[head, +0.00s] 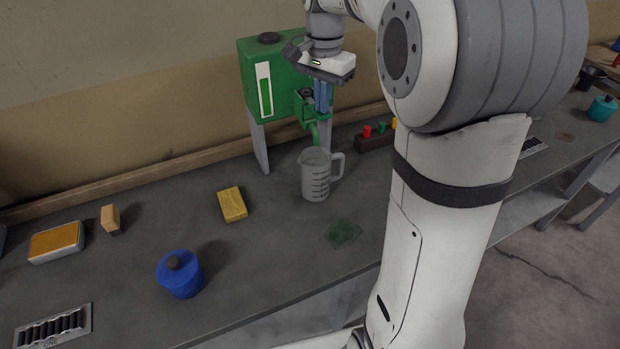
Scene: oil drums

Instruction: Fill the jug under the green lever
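A clear measuring jug (315,180) with dark marks and a handle on its right stands upright on the grey bench. It stands below the green tap (316,118) of a green tank (262,68) on legs; the tank has a pale level strip on its front. I cannot make out how much liquid is in the jug. My gripper (322,100) points down at the tap, above the jug. Its fingers overlap the tap and lever area in the picture. I cannot tell whether they touch the lever or how far apart they are.
My arm hides much of the right side. A yellow block (232,205), a blue canister (180,274), a sponge-topped tray (56,243) and a tan block (110,219) lie to the left. A green stain (343,234) marks the bench before the jug. A plug rack (375,139) stands behind.

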